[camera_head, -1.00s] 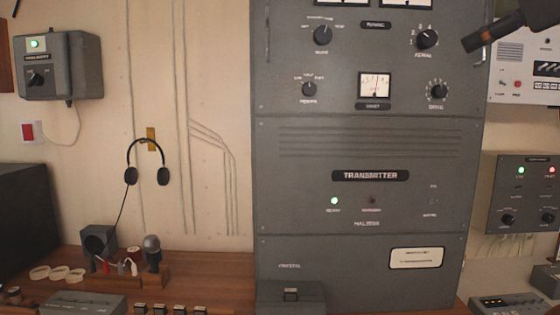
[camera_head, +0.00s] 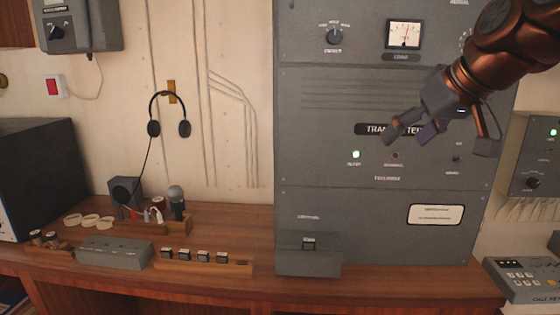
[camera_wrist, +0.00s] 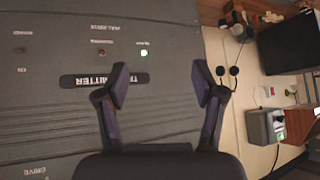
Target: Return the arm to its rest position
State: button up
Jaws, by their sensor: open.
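My gripper (camera_head: 418,133) is in the right half of the head view, at the end of my copper-coloured arm. It hangs in front of the grey transmitter cabinet (camera_head: 320,135) and covers part of its TRANSMITTER label. In the wrist view my gripper (camera_wrist: 163,88) has its two dark fingers spread apart. Nothing is between them but the view of the cabinet front (camera_wrist: 60,120). Whether the fingers are clear of the panel by much is hard to tell.
A wooden desk (camera_head: 240,222) runs below the cabinet. It bears a grey box (camera_head: 113,252), a row of small blocks (camera_head: 203,256), a microphone (camera_head: 176,197) and a keypad unit (camera_head: 525,278) at the right. Headphones (camera_head: 168,115) hang on the wall.

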jog(key=s+a+f+m+g, duration=0.1)
jog(key=s+a+f+g, duration=0.15)
jog(key=f, duration=0.45)
jog(key=s+a+f+g+h, duration=0.1)
jog(key=s+f, duration=0.3)
jog(key=f, duration=0.2)
jog(key=s+a+f+m+g, duration=0.1)
jog(key=s+a+f+g, duration=0.1)
jog(key=s+f, duration=0.35)
jog(key=s+d+f+m+g+h, duration=0.1)
jog(key=s+f+g, duration=0.3)
jog(key=s+f, duration=1.3)
notch_tip(320, 180, down, 3)
jog(key=shift+s+d+r+h, duration=0.2)
jog(key=shift+d+h, duration=0.15)
jog(key=shift+h, duration=0.35)
jog(key=shift+w, duration=0.1)
